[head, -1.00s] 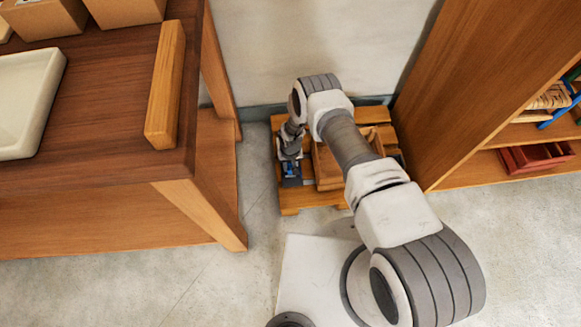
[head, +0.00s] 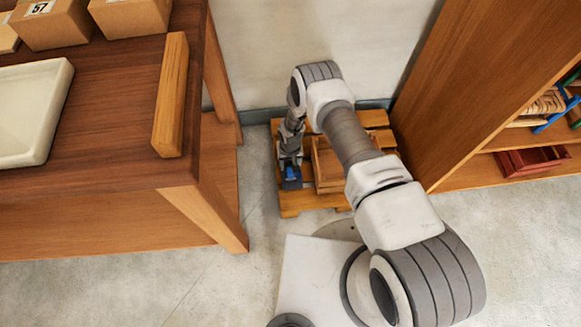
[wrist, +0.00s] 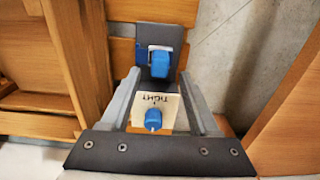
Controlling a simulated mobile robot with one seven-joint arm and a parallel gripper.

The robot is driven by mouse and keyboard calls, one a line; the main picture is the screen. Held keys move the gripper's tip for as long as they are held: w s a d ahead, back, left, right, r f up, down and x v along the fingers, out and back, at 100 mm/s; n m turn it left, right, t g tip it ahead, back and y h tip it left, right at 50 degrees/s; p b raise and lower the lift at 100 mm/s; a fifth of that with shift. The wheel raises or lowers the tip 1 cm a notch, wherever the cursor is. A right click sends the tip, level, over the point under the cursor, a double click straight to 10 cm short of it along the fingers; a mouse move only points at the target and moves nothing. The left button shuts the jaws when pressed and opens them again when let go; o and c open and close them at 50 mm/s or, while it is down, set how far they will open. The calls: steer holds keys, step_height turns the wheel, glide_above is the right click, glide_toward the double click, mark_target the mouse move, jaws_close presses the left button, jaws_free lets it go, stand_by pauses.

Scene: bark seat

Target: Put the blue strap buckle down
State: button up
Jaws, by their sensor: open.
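The blue strap buckle (wrist: 160,66) shows in the wrist view on a dark mount over wooden slats, just beyond my fingertips. In the head view the blue buckle (head: 291,172) is at the left of a low wooden pallet, below my gripper (head: 290,158). My gripper (wrist: 158,78) is open, its two grey fingers apart with nothing held between them. A blue knob-like part (wrist: 153,120) shows between the fingers, nearer the palm, on a cream plate with upside-down lettering like "TIGHT". I cannot tell whether a finger touches the buckle.
The pallet (head: 305,199) stands against the wall and carries a wooden crate (head: 326,177) right of the buckle. A wooden table (head: 190,190) is to the left and a shelf unit (head: 470,90) to the right. Bare floor (head: 215,290) lies in front.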

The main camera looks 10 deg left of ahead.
step_height(320, 180, up, 8)
steer(key=p, duration=0.2)
steer(key=shift+f, duration=0.25)
steer(key=w+d+r+t, duration=0.1)
steer(key=w+d+r, duration=0.15)
steer(key=r, duration=0.75)
steer(key=w+d+r+m, duration=0.1)
steer(key=w+r, duration=0.3)
steer(key=r, duration=0.6)
steer(key=w+d+r+t, duration=0.1)
steer(key=w+r, duration=0.2)
steer(key=r, duration=0.7)
steer(key=s+d+r+t, duration=0.1)
steer(key=s+d+r, duration=0.25)
steer(key=r, duration=0.65)
steer(key=s+d+r, duration=0.2)
steer(key=d+r, duration=0.2)
steer(key=r, duration=0.6)
steer(key=s+d+r+t, duration=0.1)
steer(key=s+d+r, duration=0.2)
steer(key=s, duration=0.4)
steer(key=s+d+r+m, duration=0.1)
steer(key=s+d+r, duration=0.2)
steer(key=s+r, duration=0.2)
steer(key=s+d+r+m+t, duration=0.1)
steer(key=s+d+r, duration=0.2)
steer(key=s, duration=0.8)
steer(key=shift+s+d+r+t, duration=0.15)
steer(key=shift+s+r+t, duration=0.15)
steer(key=shift+r, duration=0.65)
